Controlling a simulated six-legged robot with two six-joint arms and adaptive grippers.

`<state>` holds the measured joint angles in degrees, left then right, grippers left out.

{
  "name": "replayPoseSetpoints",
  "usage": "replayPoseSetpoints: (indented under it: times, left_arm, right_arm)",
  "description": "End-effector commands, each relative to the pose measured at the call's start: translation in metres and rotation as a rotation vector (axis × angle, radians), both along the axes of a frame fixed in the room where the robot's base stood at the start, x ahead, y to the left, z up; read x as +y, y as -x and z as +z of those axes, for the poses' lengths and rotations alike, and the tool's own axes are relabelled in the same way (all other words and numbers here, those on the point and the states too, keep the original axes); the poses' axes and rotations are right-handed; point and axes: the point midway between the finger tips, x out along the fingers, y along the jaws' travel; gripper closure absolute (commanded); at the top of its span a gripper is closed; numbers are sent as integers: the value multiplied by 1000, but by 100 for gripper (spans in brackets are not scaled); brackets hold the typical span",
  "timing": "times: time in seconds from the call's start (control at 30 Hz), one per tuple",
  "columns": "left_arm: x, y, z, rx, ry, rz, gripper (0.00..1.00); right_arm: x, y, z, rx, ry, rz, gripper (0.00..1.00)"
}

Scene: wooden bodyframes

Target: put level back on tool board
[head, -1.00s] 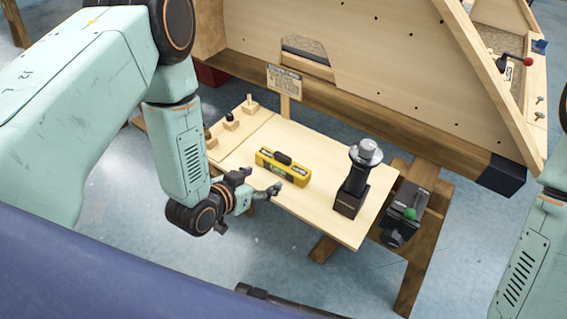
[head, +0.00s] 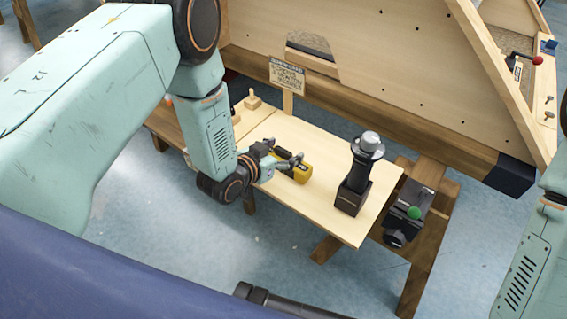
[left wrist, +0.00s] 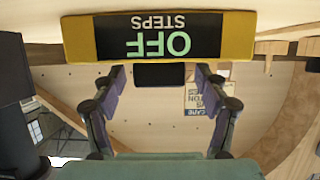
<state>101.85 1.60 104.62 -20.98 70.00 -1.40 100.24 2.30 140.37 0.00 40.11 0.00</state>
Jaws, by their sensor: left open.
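In the left wrist view, the level (left wrist: 240,37) spans the top of the picture, with a black label reading "OFF STEPS". The left gripper's open fingers (left wrist: 157,78) point toward it, with a black part of the level between them. I cannot tell whether they touch it.
A black tool with a silver top (head: 356,178) stands on the board right of the level. A black device with a green knob (head: 408,217) sits beyond the board's right edge. A sign (head: 287,75) stands behind. The board's front is clear.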

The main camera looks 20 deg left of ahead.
Motion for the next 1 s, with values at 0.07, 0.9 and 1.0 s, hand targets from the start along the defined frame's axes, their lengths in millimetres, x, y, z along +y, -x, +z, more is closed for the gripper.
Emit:
replayPoseSetpoints:
  times: [0.07,0.9,1.0]
  left_arm:
    - [-1,-1,-1,1,0,0,26]
    - [-1,-1,0,0,0,0,84]
    - [-1,-1,0,0,0,0,93]
  right_arm:
    - [0,0,0,0,0,0,28]
    - [0,0,0,-1,0,0,28]
    - [0,0,0,-1,0,0,28]
